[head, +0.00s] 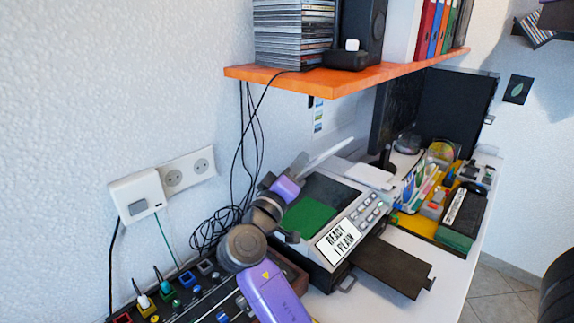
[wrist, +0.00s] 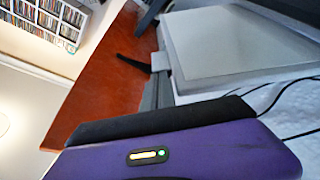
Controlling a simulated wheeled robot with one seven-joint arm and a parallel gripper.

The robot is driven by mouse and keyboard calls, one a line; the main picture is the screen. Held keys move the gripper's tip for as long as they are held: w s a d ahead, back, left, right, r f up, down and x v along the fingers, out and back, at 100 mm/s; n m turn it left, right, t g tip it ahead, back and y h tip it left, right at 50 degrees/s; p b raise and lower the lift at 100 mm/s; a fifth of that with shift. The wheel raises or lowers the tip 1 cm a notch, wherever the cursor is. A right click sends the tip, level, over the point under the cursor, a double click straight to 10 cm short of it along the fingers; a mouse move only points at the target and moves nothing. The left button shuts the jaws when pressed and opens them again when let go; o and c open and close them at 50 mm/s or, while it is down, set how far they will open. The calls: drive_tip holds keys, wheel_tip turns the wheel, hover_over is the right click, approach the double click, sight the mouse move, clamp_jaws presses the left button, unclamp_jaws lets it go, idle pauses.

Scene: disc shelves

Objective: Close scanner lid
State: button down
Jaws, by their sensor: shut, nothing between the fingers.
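The scanner (head: 372,212) stands on the desk, with a display reading "READY 1 PLAIN" and a row of buttons. Its dark glass bed is uncovered, and a green sheet (head: 308,217) lies on it. The pale lid (head: 331,152) is raised at the back and seen nearly edge-on. A broad pale panel (wrist: 235,42), likely this lid, fills the upper right of the wrist view. My gripper (head: 300,163) is shut and empty, above the bed's left side and close to the lid's left end. I cannot tell whether they touch.
An orange shelf (head: 350,75) with discs and binders overhangs the desk. Loose black cables (head: 215,228) hang and coil left of the scanner. A panel with several coloured plugs (head: 195,290) lies at lower left. A cluttered yellow tray (head: 418,228) stands at right.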

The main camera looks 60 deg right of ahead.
drive_tip(key=shift+s+a+f+b, duration=0.2)
drive_tip(key=shift+s+f+b, duration=0.3)
drive_tip(key=shift+s+f, duration=0.3)
drive_tip(key=shift+s+a+f+b, duration=0.15)
drive_tip(key=shift+s+f+b, duration=0.3)
drive_tip(key=shift+s+f, duration=0.3)
